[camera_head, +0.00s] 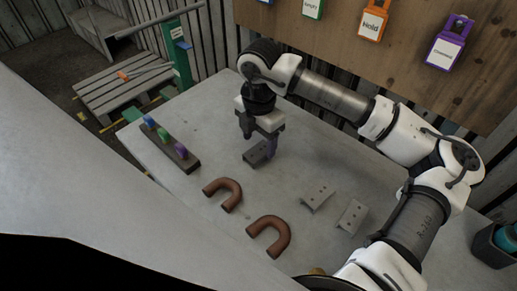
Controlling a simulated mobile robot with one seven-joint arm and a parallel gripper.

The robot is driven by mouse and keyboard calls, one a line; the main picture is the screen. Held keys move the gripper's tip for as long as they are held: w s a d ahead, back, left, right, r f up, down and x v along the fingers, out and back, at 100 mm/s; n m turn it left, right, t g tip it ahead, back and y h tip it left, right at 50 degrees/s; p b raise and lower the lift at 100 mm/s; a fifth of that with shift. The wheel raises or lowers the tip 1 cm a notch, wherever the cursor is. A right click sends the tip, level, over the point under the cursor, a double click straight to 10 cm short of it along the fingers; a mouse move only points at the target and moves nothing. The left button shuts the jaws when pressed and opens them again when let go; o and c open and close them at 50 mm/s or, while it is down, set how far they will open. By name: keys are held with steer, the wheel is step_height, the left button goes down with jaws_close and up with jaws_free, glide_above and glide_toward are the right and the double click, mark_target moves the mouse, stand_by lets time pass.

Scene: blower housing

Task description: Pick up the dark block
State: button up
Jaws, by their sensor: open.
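The dark block (254,156) lies on the grey table, right under my gripper (259,145). My gripper points down with its fingers apart. The gripper partly hides the block's upper side.
A dark rack (170,148) with coloured pegs stands to the left. Two brown U-shaped pipes (226,192) (270,234) and two grey brackets (318,196) (352,215) lie nearer. A dark bin (492,246) is at far right. A wooden board (400,60) with coloured tags stands behind.

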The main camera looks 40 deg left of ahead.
steer(key=shift+w+a+f+p, duration=0.15)
steer(key=shift+f+p, duration=0.3)
steer(key=shift+f, duration=1.3)
steer(key=c, duration=1.2)
